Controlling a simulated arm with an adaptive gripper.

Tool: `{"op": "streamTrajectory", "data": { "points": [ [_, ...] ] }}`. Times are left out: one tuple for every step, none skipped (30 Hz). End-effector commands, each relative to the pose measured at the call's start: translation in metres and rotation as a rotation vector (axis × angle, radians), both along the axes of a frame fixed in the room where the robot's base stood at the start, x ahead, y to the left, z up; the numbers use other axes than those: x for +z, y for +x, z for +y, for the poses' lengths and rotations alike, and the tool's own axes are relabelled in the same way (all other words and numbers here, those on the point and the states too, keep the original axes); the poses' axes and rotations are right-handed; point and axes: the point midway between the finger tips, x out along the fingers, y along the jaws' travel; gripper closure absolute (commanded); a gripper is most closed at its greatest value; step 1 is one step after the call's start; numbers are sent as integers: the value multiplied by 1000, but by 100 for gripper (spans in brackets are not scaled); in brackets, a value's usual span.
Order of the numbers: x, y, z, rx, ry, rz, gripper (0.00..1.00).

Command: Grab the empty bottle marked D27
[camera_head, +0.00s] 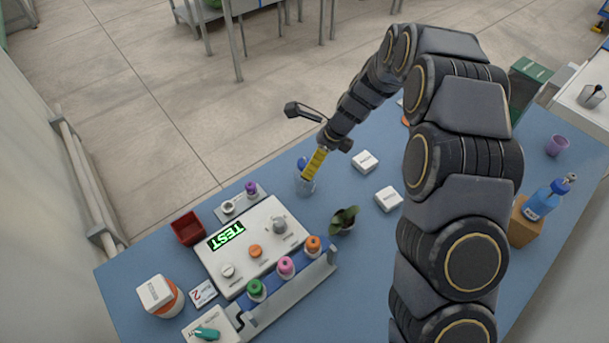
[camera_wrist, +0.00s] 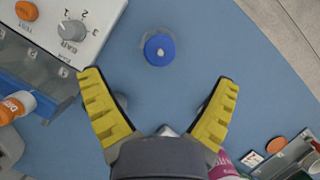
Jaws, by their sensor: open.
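A clear bottle with a blue cap (camera_head: 304,187) stands on the blue table, right of the white device. I cannot read any D27 mark on it. In the wrist view its blue cap (camera_wrist: 159,50) shows from above, beyond the fingertips and roughly centred between them. My gripper (camera_head: 314,163) is above and close to this bottle, partly overlapping it in the head view. In the wrist view its yellow fingers (camera_wrist: 159,78) are spread wide with nothing between them.
The white device (camera_head: 256,246) with a TEST display and the rack (camera_head: 290,296) of capped tubes lie left of the bottle. A small potted plant (camera_head: 345,219) stands just in front of it. White boxes (camera_head: 365,161) lie to its right. The table's back edge is close behind.

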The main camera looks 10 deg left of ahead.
Motion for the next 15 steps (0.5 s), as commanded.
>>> {"op": "streamTrajectory", "data": {
  "points": [
    [-6, 0, 3, -1, 0, 4, 10],
    [-10, 0, 4, 1, 0, 4, 10],
    [-14, 0, 6, 2, 0, 4, 10],
    [-17, 0, 7, 2, 0, 4, 10],
    [-19, 0, 7, 2, 1, 4, 10],
    [-21, 1, 8, 1, 1, 3, 10],
    [-23, 1, 9, 1, 1, 3, 10],
    [-25, 1, 10, 2, 1, 2, 10],
    [-29, 1, 11, 3, 1, 3, 10],
    [-33, 1, 12, 4, 0, 4, 10],
    [-37, 1, 13, 5, 0, 4, 10],
    [-44, 2, 14, 4, 0, 4, 10],
    [-49, 2, 16, 4, 0, 4, 10],
    [-53, 2, 17, 3, 0, 3, 10],
    [-58, 4, 20, 4, -1, 1, 10]
  ]
}}
